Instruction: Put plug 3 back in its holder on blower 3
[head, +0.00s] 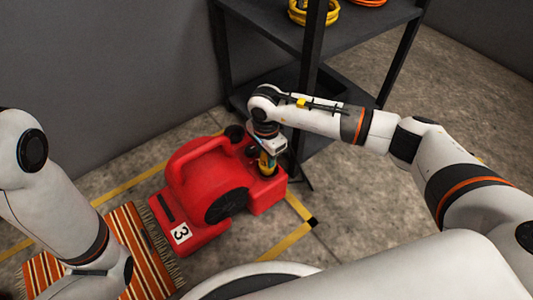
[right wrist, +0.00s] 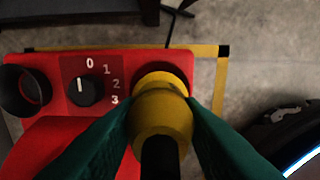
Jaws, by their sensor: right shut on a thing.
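The plug is over the dark round holder (right wrist: 165,69) at the end of the blower's red box. The plug hides most of this holder, so I cannot tell how deep it sits. My left gripper is out of view.
A dial (right wrist: 85,90) marked 0 to 3 and a black round opening (right wrist: 25,92) are beside the plug on the blower. A dark shelf rack (head: 311,70) stands close behind the right gripper. A striped rug (head: 150,250) lies left of the blower. Yellow floor tape (head: 285,243) runs in front.

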